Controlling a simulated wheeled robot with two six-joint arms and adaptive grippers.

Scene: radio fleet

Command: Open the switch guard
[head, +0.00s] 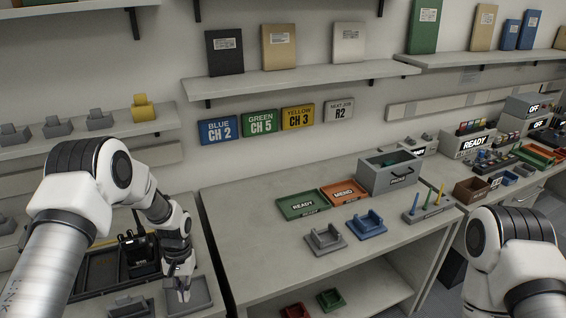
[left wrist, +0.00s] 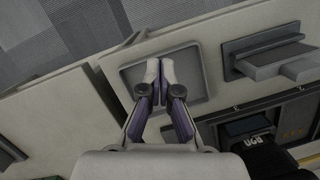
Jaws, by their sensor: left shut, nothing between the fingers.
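I cannot pick out a switch guard for certain in either view. My left gripper (head: 184,294) points down over a shallow grey tray (head: 207,283) at the lower left of the head view. In the left wrist view the gripper (left wrist: 160,66) has its fingertips together over the same tray (left wrist: 196,85), with nothing between them. Whether the tips touch the tray is unclear. A grey block-like fixture (left wrist: 270,58) is beside the tray. My right arm shows at the lower right of the head view, but its gripper is out of frame.
A black radio-like device (head: 138,250) stands in a dark tray left of my left gripper. The middle bench holds a green tray (head: 302,205), an orange tray (head: 344,192), a grey box (head: 390,178) and cradles. Boxes marked READY (head: 475,144) and OFF stand far right.

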